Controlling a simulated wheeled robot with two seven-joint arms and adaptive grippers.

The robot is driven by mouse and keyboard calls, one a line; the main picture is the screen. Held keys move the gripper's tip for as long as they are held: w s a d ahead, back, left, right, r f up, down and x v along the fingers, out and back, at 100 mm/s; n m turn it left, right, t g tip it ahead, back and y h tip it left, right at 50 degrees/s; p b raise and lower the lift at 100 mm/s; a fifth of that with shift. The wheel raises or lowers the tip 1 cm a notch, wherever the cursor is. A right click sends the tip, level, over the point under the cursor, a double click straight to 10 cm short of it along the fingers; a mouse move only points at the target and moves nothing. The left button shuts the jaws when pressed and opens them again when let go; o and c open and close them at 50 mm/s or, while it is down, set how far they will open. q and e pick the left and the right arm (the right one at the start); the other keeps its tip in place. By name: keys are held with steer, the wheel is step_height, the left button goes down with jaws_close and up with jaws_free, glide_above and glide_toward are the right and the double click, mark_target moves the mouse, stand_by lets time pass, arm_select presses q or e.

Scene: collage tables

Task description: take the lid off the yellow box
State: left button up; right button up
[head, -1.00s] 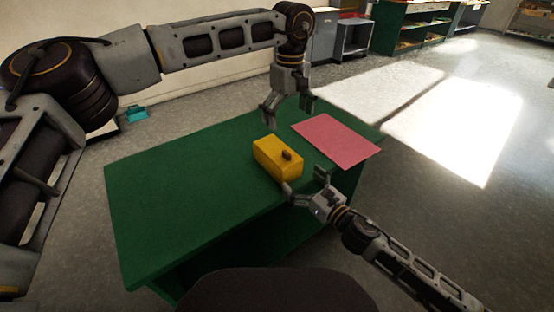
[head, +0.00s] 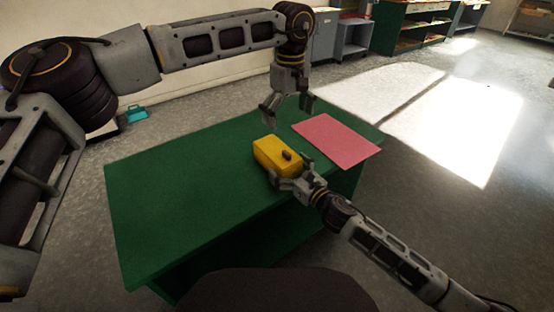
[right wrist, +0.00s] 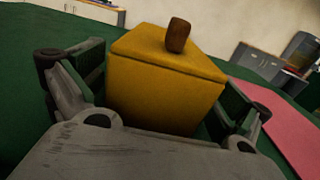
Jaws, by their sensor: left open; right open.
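The yellow box (head: 266,160) stands upright on the green table (head: 180,200), with its yellow lid (head: 278,149) on top. The lid has a small brown knob (head: 287,155). In the right wrist view the box (right wrist: 160,100) is between the fingers, and the lid (right wrist: 170,62) and knob (right wrist: 178,35) show above them. My right gripper (head: 288,173) is open around the near right end of the box; I cannot tell whether a finger touches it. My left gripper (head: 287,108) is open and empty, pointing down above and behind the box.
A flat pink sheet (head: 337,140) lies on the table right of the box. The left part of the tabletop is clear. Shelves (head: 410,25) stand far back, and a teal item (head: 136,113) lies behind the table at left.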

steer(key=shift+w+a, duration=0.4)
steer(key=shift+w, duration=0.15)
